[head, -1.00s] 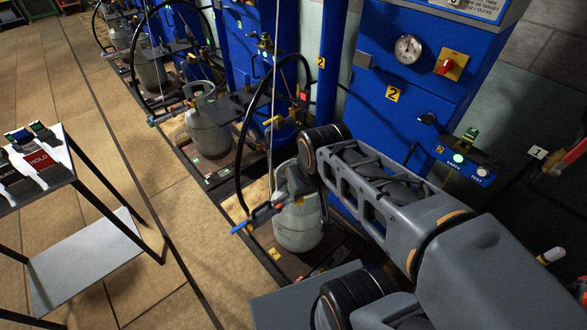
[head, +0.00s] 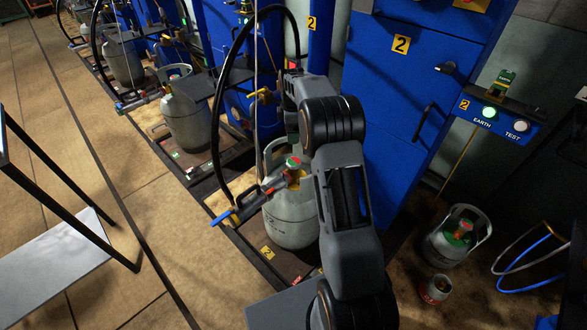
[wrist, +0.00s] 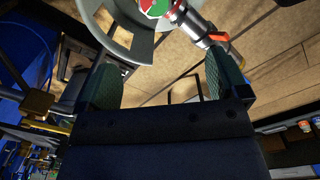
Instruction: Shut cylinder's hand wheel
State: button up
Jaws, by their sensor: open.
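The grey gas cylinder (head: 286,222) stands upright on the scale platform in the head view, left of my arm. Its red and green hand wheel (head: 294,162) sits at the top inside the collar, with a hose coupling beside it. In the wrist view the hand wheel (wrist: 157,6) is cut by the top edge, next to the grey collar (wrist: 110,38). My gripper (wrist: 163,78) is open and empty, its two green pads apart. The hand wheel lies beyond the fingertips, not between them. My arm hides the cylinder's right side in the head view.
A black hose (head: 222,105) arches over the cylinder, and a coupling with a blue lever (head: 228,217) projects left. The blue cabinet (head: 385,100) stands behind.

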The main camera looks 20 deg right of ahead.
aim_at(294, 161)
jog(key=shift+n, duration=0.4)
jog(key=f+b, duration=0.1)
jog(key=f, duration=0.4)
jog(key=f+b, duration=0.1)
jog(key=f, duration=0.4)
jog(key=f+b, duration=0.1)
jog(key=f, duration=0.5)
jog(key=shift+w+d+f+b, duration=0.1)
jog(key=shift+w+d+b, duration=0.25)
jog(key=shift+w+d, duration=0.05)
jog(key=shift+c, duration=0.3)
jog(key=c, duration=0.9)
jog(key=shift+o, duration=0.2)
